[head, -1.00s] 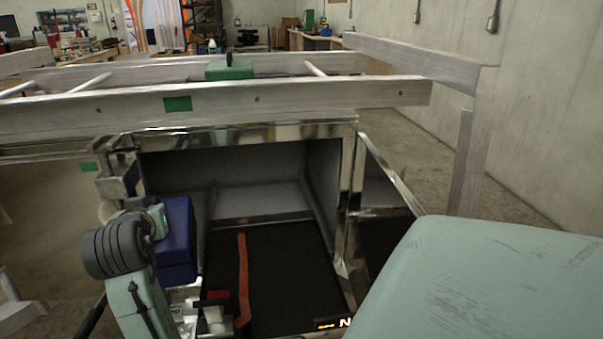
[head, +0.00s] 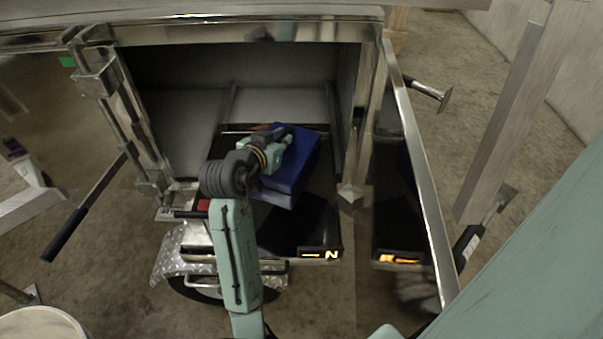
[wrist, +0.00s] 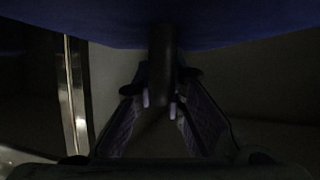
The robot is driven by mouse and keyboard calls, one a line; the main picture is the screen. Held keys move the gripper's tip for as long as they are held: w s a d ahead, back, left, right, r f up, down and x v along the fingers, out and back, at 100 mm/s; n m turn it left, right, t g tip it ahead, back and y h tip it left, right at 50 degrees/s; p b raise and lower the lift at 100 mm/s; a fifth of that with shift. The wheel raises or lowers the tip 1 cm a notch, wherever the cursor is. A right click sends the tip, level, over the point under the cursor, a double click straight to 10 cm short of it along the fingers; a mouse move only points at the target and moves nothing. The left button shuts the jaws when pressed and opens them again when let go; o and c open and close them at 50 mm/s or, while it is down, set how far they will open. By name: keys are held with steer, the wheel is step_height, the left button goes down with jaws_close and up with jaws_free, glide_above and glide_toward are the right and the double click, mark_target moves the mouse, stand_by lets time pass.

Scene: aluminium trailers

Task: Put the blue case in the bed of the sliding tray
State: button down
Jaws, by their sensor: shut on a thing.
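The blue case (head: 300,172) is over the black sliding tray (head: 285,232), towards the tray's back right. I cannot tell if its underside touches the tray. My gripper (head: 284,138) is at the top of the case, and its fingertips are partly hidden in the head view. In the wrist view, my gripper (wrist: 159,100) is shut on the dark handle (wrist: 161,60) of the blue case (wrist: 215,22). The tray sticks out of the open metal compartment, and my arm hides part of its left side.
The compartment's frame (head: 225,33) runs above the tray. An open shiny door (head: 415,165) stands close on the right. A metal latch post (head: 120,110) is at the left. A wheel with a tread-plate fender (head: 180,258) lies below the tray.

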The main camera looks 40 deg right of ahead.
mark_target(267, 186)
steer(key=shift+s+d+f, duration=0.1)
steer(key=shift+d+f, duration=0.1)
steer(key=shift+f+p, duration=0.4)
steer(key=shift+f, duration=4.35)
steer(key=shift+f, duration=0.15)
steer(key=c, duration=1.7)
jaws_free()
steer(key=shift+o, duration=0.2)
steer(key=shift+s, duration=0.1)
steer(key=b+v, duration=0.2)
steer(key=v, duration=1)
